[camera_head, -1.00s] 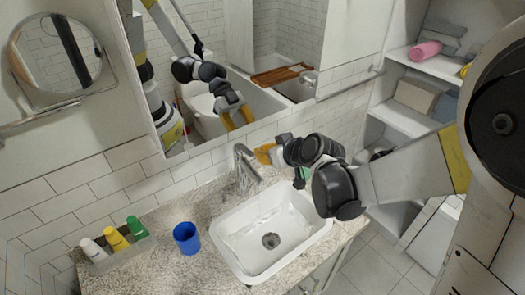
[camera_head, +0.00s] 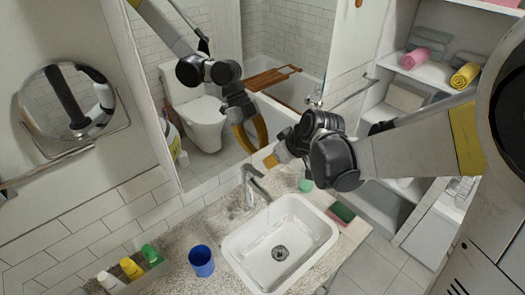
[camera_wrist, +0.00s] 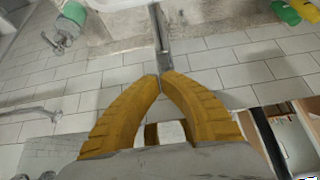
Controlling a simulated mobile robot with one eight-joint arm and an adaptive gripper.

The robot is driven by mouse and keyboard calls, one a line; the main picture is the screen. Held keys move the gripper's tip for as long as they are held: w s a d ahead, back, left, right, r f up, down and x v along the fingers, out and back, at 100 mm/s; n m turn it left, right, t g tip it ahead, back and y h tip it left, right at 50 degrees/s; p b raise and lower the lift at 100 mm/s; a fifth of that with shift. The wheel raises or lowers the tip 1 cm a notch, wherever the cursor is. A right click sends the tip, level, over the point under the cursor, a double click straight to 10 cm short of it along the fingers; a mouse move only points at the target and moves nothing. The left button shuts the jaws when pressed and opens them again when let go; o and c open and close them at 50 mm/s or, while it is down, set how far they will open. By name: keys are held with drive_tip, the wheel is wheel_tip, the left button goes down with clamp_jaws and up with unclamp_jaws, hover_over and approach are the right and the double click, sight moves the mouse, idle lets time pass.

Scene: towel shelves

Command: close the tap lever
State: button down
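The grey metal tap (camera_head: 251,190) stands at the back edge of the white sink (camera_head: 234,252), with its spout reaching over the basin. Its lever is on top, near my gripper. My gripper (camera_head: 271,161) is above and to the right of the tap in the head view, apart from it as far as I can see. In the wrist view its two yellow fingers (camera_wrist: 160,77) come together at the tips with nothing seen between them. The tap (camera_wrist: 161,32) shows just beyond the fingertips there. Whether water runs is hard to tell.
A blue cup (camera_head: 201,261) and a tray with several small bottles (camera_head: 131,268) stand left of the sink. A green cup (camera_head: 306,185) and a sponge (camera_head: 342,212) are to its right. The mirror (camera_head: 215,60) is close behind. Shelves with towels (camera_head: 427,58) stand at right.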

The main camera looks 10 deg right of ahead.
sight(261, 173)
drive_tip(key=b+x, duration=0.1)
drive_tip(key=x, duration=0.6)
drive_tip(key=shift+f, duration=0.1)
drive_tip(key=shift+s+d+f+b, duration=0.1)
drive_tip(key=shift+s+f+b, duration=0.1)
drive_tip(key=shift+f+b, duration=0.65)
drive_tip(key=shift+r, duration=0.2)
